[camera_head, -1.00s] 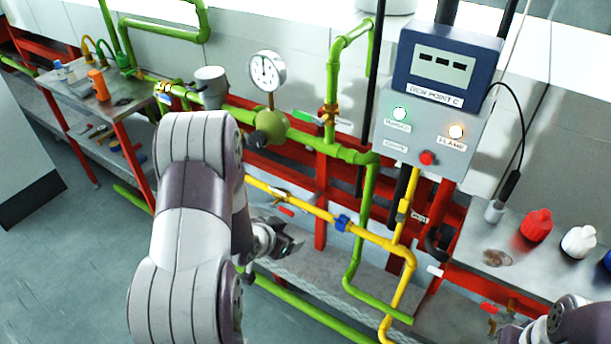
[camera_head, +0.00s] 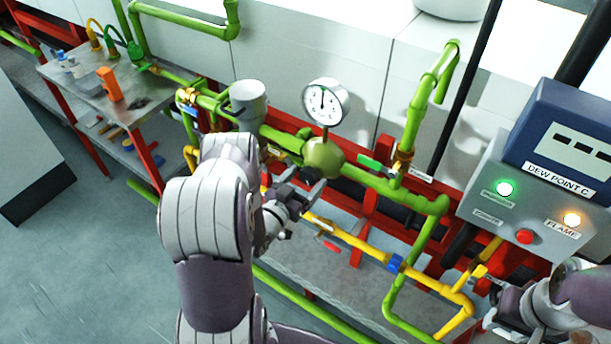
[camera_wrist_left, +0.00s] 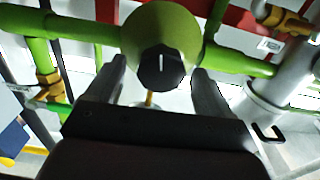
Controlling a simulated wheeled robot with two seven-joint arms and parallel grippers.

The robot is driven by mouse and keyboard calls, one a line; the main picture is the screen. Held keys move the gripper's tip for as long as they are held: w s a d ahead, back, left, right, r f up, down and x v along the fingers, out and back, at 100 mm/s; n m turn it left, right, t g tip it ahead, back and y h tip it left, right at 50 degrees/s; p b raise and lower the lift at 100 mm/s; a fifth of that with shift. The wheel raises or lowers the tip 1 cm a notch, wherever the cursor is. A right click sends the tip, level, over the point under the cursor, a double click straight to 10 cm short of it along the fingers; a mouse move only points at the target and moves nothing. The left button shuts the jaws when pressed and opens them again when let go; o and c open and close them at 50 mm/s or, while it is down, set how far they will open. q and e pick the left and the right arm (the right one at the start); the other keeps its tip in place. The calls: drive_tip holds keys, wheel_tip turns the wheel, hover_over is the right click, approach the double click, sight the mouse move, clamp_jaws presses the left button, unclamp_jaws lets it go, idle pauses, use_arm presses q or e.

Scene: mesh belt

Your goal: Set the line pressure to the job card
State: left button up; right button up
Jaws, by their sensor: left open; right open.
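The pressure regulator (camera_head: 325,157) is an olive-green round body on the green pipe, with a white dial gauge (camera_head: 325,102) on a stem above it. The gauge needle looks roughly upright; its numbers are too small to read. In the left wrist view, the regulator's black knob (camera_wrist_left: 161,69) faces the camera, its white mark upright in that picture. My left gripper (camera_head: 299,190) is open just in front of the regulator, its fingers on either side of the knob with visible gaps. My right gripper (camera_head: 492,304) is at the lower right, partly seen, away from the regulator. I cannot make out a job card.
A grey control box (camera_head: 505,205) with a dew point display, green and amber lamps and a red button stands at the right. A yellow pipe (camera_head: 345,238) with a blue fitting runs below the regulator. A side table (camera_head: 150,92) with an orange object stands at the left.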

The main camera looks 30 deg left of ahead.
use_arm(q)
drive_tip(key=shift+w+a+f, duration=0.1)
drive_tip(key=shift+w+f, duration=0.05)
drive_tip(key=shift+w, duration=0.25)
drive_tip(key=shift+s, duration=0.1)
drive_tip(key=c, duration=1)
drive_tip(key=shift+c, duration=0.2)
drive_tip(key=shift+n, duration=0.4)
drive_tip(key=n, duration=0.2)
drive_tip(key=shift+n+b, duration=0.35)
drive_tip(key=shift+n, duration=1.95)
